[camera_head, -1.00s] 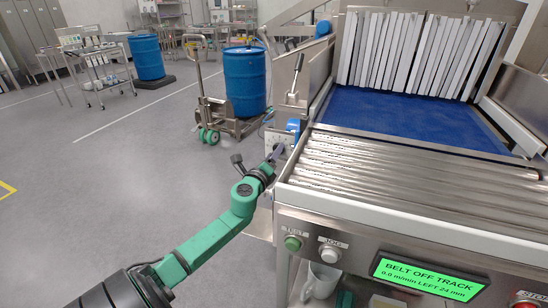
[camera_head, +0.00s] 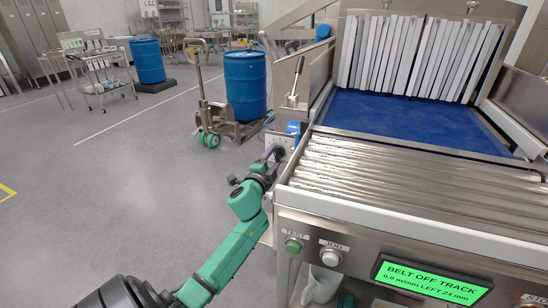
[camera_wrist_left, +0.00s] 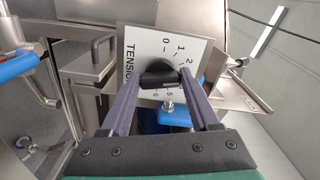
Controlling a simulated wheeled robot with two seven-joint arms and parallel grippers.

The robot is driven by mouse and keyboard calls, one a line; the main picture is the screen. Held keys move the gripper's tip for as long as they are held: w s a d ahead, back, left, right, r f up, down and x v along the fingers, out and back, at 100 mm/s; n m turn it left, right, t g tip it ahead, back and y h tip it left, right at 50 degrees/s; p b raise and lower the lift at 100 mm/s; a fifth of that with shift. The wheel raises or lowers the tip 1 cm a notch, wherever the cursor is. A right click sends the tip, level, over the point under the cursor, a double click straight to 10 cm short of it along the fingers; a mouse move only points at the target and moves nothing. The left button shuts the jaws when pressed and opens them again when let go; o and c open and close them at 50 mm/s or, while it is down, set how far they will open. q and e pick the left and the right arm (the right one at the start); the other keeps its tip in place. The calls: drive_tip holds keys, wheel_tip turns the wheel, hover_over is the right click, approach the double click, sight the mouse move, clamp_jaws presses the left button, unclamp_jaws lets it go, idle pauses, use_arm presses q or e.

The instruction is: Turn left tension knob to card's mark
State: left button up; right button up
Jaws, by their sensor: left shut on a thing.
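The tension knob (camera_wrist_left: 160,68) is black and round with a bar-shaped grip, on a white dial plate (camera_wrist_left: 135,38) lettered TENSION with a numbered scale. My left gripper (camera_wrist_left: 162,80) is shut on the knob's bar, one finger on each side. Where the knob points on the scale is hard to tell, and part of the scale is hidden by the knob and fingers. In the head view, my left gripper (camera_head: 275,154) is at the dial plate (camera_head: 283,139) on the machine's left side. I cannot make out a card with a mark. My right gripper is not in view.
A blue part (camera_wrist_left: 174,114) sits just below the knob. A blue-gripped handle (camera_wrist_left: 18,65) is at the left. The conveyor rollers (camera_head: 375,168) are right of my arm. A green display (camera_head: 430,281) reads BELT OFF TRACK, LEFT 24 mm.

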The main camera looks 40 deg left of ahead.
use_arm(q)
drive_tip(key=shift+n, duration=1.3)
drive_tip(key=o, duration=1.4)
drive_tip(key=shift+f, duration=0.1)
drive_tip(key=shift+c, duration=0.2)
drive_tip(key=v, duration=1.4)
drive_tip(key=shift+s, duration=0.25)
drive_tip(key=shift+d, duration=0.15)
